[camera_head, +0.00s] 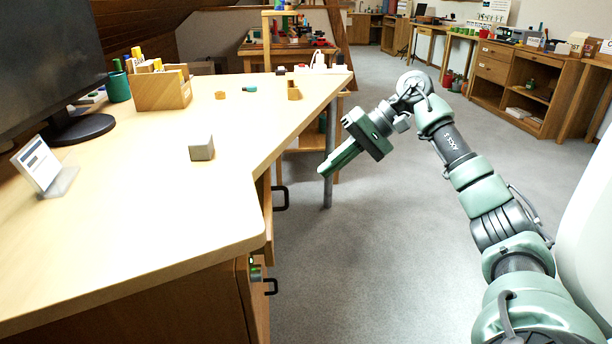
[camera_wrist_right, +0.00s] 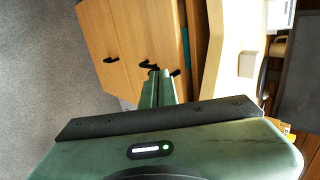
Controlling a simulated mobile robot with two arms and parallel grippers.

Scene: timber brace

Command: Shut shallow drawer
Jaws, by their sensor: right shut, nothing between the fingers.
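Wooden drawers sit under the desk, with dark bar handles. The upper drawer front (camera_head: 267,217) stands out a little from under the desk edge, and its handle (camera_head: 281,198) faces the aisle. A lower handle (camera_head: 271,287) shows below it, beside a gap with something green inside. Which drawer is the shallow one, I cannot tell for sure. In the right wrist view the drawer fronts (camera_wrist_right: 140,35) lie beyond my fingers, with several handles. My right gripper (camera_head: 323,172) is shut and empty, in the air right of the desk, apart from the drawers. My left gripper is out of view.
The desktop (camera_head: 130,230) bears a grey block (camera_head: 201,148), a monitor (camera_head: 45,60), a wooden organizer (camera_head: 162,90) and a small card stand (camera_head: 45,168). A metal desk leg (camera_head: 328,165) stands near my right gripper. The grey floor (camera_head: 370,270) right of the drawers is clear.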

